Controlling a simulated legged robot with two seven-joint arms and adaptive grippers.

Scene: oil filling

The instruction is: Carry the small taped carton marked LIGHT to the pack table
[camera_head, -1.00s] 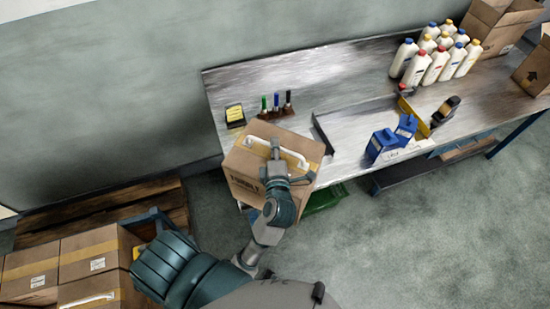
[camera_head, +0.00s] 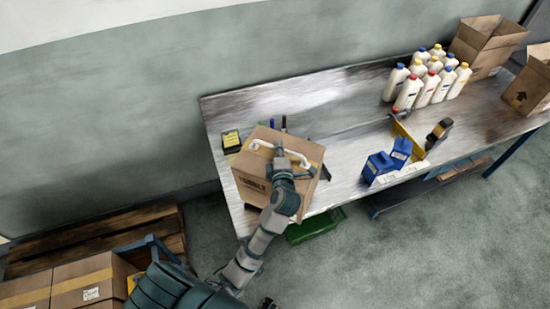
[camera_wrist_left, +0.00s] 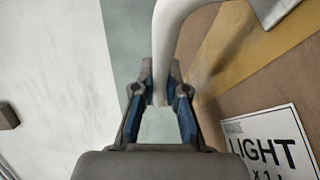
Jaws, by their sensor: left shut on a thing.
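The taped carton (camera_head: 256,163) is brown with a tan tape strip and a white handle (camera_head: 283,151) on top. My left gripper (camera_head: 282,166) is shut on this handle. In the left wrist view the gripper fingers (camera_wrist_left: 160,105) are around the white handle (camera_wrist_left: 168,40), and a white label reading LIGHT (camera_wrist_left: 268,150) shows on the carton (camera_wrist_left: 235,85). The carton is over the left part of the pack table (camera_head: 340,110); I cannot tell whether it touches the top. It hides part of the marker pens. My right gripper is not in view.
A yellow-and-black box (camera_head: 231,141) sits left of the carton. White bottles (camera_head: 425,85), blue boxes (camera_head: 388,162), a tape dispenser (camera_head: 438,132) and open cartons (camera_head: 485,45) occupy the right side. A green bin (camera_head: 315,225) is below. More cartons (camera_head: 85,280) stand lower left.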

